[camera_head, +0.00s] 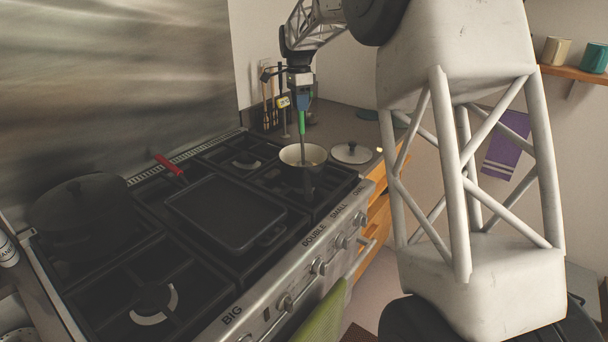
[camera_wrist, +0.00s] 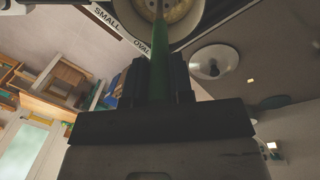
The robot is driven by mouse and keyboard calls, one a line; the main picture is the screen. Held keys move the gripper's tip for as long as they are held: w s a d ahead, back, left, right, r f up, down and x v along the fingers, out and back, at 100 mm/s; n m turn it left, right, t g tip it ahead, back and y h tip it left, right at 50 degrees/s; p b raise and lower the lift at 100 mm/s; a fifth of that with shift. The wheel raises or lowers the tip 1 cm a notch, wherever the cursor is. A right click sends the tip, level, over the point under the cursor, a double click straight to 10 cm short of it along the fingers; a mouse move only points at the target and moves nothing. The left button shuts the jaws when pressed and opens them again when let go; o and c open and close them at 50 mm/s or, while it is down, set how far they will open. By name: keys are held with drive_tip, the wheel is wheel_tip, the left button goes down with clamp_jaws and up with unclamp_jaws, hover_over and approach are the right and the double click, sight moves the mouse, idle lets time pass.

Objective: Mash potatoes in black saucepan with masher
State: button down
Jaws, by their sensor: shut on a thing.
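The black saucepan (camera_head: 302,164) with a pale inside stands on the far right part of the stove, its dark handle pointing to the front. Its rim also shows at the top of the wrist view (camera_wrist: 212,30). My gripper (camera_head: 302,104) is shut on the green handle of the masher (camera_head: 302,124) above the pan. The masher hangs upright and its shaft goes down into the pan. In the wrist view the green handle (camera_wrist: 160,72) runs between my fingers toward the pan. Pale yellowish potatoes (camera_wrist: 176,10) show in the pan; the masher's head is mostly hidden.
A lid (camera_head: 351,152) lies on the counter right of the pan. A griddle with a red handle (camera_head: 225,210) and a black pot (camera_head: 85,212) stand on the stove. Utensils (camera_head: 268,105) stand behind. A green towel (camera_head: 322,315) hangs on the oven front.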

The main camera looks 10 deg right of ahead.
drive_tip(key=shift+f, duration=1.55)
drive_tip(key=shift+r, duration=2)
drive_tip(key=shift+f, duration=2)
drive_tip(key=shift+r, duration=0.15)
